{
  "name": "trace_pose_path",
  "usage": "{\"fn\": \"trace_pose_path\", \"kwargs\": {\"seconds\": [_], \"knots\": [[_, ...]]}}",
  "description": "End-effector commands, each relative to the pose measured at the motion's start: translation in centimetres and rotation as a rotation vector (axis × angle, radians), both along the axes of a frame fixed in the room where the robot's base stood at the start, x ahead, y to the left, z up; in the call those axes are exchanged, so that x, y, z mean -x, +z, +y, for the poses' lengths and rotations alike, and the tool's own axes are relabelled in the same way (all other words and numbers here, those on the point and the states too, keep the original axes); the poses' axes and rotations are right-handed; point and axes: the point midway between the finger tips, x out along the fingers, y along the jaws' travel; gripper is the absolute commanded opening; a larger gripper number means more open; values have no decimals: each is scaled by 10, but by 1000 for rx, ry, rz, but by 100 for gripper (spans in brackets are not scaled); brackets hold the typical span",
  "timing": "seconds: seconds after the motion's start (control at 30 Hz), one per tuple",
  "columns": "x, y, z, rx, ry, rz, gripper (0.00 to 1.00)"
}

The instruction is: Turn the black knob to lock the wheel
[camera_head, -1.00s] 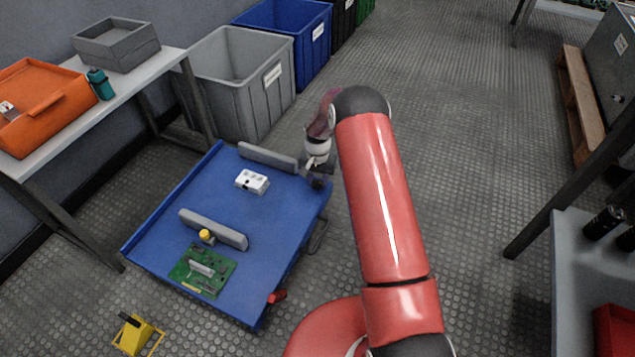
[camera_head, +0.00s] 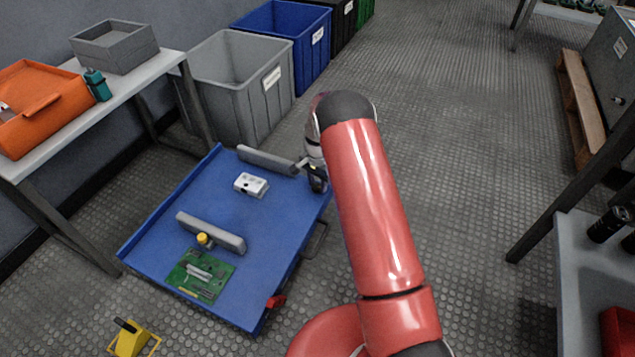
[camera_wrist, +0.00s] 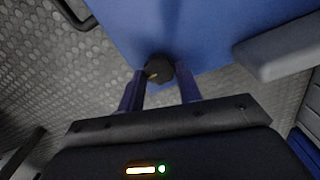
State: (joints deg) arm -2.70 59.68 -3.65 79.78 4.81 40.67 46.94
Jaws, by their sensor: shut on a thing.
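The black knob (camera_wrist: 159,70) shows in the wrist view at the edge of the blue cart top. My gripper (camera_wrist: 160,78) has its two fingers on either side of the knob, shut on it. In the head view my gripper (camera_head: 318,184) is at the right far corner of the blue cart (camera_head: 285,226), and the knob is mostly hidden there by it. The wheel under the cart cannot be made out. A red part (camera_head: 276,301) shows at the cart's near right edge.
The cart carries grey bars (camera_head: 267,161), a white box (camera_head: 251,185) and a green circuit board (camera_head: 200,274). A grey bin (camera_head: 236,85) stands behind the cart. Floor to the right is open.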

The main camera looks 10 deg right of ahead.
Motion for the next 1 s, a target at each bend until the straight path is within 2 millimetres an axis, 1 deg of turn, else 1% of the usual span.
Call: {"fn": "trace_pose_path", "kwargs": {"seconds": [0.23, 0.27, 0.4, 0.67, 0.73, 0.87, 1.0], "knots": [[0, 0, 1, -1, -2, -2, 12], [0, 0, 1, -1, -2, -2, 37], [0, 0, 0, -1, -1, -1, 55], [0, 0, 0, 0, 0, 0, 56], [0, 3, 0, -1, 0, -1, 56], [-1, 21, 0, -1, 0, -2, 56], [-1, 46, 0, 0, 0, -3, 56]]}}
